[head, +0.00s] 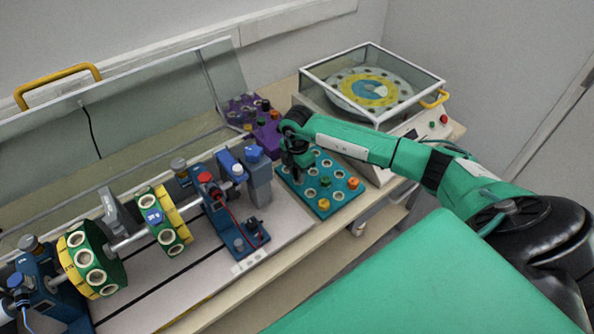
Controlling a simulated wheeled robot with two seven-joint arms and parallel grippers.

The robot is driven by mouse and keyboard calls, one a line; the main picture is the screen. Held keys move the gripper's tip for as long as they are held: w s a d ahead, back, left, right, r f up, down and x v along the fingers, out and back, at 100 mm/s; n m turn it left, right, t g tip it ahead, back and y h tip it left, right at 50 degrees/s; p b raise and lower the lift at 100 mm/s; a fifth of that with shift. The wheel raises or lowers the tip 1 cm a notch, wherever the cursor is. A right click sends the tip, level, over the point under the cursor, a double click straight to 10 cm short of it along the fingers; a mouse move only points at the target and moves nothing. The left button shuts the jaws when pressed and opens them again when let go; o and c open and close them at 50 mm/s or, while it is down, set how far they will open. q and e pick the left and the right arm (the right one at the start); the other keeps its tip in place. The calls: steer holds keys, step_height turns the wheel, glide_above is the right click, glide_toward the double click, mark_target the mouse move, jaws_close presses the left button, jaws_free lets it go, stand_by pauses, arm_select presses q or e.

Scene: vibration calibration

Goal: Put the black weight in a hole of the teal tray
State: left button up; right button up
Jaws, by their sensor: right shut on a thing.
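The teal tray (337,196) lies on the bench right of the rotor machine. It has several holes; an orange weight and two green-and-yellow weights sit at its front and middle. My right gripper (298,172) points down over the tray's back left part. It is shut on a small dark thing that the fingers mostly hide; I take it to be the black weight. I cannot tell whether it touches the tray. My left gripper is not in view.
A purple tray (236,110) with weights stands behind the teal tray. A glass-lidded machine (400,106) with a yellow disc stands at the back right. The rotor machine (130,238) with green discs fills the left. An open clear cover (120,105) stands behind it.

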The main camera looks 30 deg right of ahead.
steer(key=shift+f+b, duration=0.65)
steer(key=shift+f, duration=0.25)
stand_by(0.6)
steer(key=o, duration=1)
steer(key=shift+o, duration=0.2)
step_height(320, 180, up, 14)
steer(key=b, duration=0.2)
steer(key=shift+b, duration=0.4)
steer(key=shift+f, duration=0.15)
